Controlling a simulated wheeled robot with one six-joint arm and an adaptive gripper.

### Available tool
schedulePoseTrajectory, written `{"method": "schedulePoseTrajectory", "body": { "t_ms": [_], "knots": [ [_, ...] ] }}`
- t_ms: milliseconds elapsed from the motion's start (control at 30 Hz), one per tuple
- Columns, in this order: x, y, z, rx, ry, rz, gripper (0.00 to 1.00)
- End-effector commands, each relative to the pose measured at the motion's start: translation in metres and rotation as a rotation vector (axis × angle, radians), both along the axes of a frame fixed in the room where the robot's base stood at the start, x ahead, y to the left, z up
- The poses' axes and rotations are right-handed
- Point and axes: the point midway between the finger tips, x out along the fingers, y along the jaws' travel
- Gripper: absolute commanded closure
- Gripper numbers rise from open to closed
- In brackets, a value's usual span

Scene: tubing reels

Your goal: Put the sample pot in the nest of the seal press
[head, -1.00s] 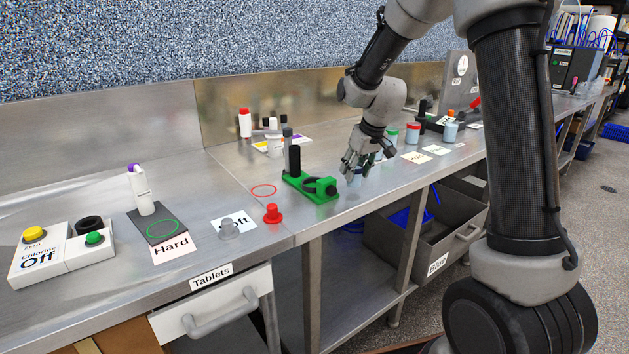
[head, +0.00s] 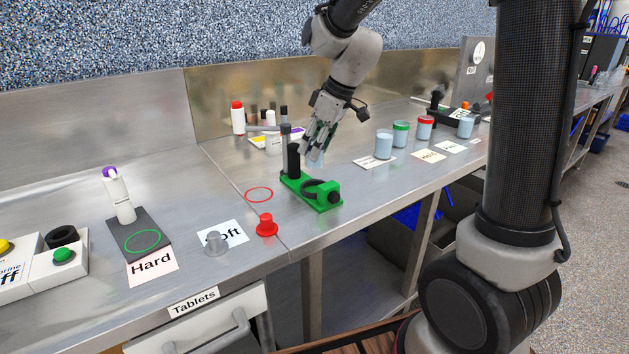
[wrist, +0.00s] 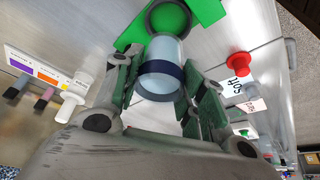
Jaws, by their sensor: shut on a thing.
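The sample pot (wrist: 162,70) is a pale blue cylinder with a dark band. It is between the fingers of my gripper (wrist: 165,88), which is shut on it. In the head view my gripper (head: 316,146) is above the seal press, with a little of the pot (head: 316,159) showing below the fingers. The seal press has a green base (head: 327,204) with a black upright at its back left. Its nest, a dark ring (head: 318,188), lies below the pot, which is apart from it in the head view. The nest also shows just beyond the pot in the wrist view (wrist: 153,22).
A red knob (head: 266,226) and a red circle (head: 259,194) are left of the press. Several pots, including a blue one (head: 384,143), stand to the right by white cards. Bottles (head: 238,118) stand behind. The bench front right of the press is clear.

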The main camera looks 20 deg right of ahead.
Motion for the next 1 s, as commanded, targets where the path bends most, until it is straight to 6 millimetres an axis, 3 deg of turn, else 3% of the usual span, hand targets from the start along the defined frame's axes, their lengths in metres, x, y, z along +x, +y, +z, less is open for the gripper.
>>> {"method": "schedulePoseTrajectory", "body": {
  "t_ms": [100, 500, 867, 900, 1000],
  "knots": [
    [0.0, 0.0, -0.024, -0.001, 0.004, -0.002, 0.88],
    [0.0, -0.001, -0.07, 0.0, 0.004, -0.004, 0.88],
    [0.001, -0.001, -0.076, 0.0, 0.0, -0.004, 0.88],
    [0.001, -0.001, -0.076, 0.0, 0.0, -0.004, 0.58],
    [0.001, -0.001, -0.076, 0.0, 0.0, -0.004, 0.4]
  ]
}}
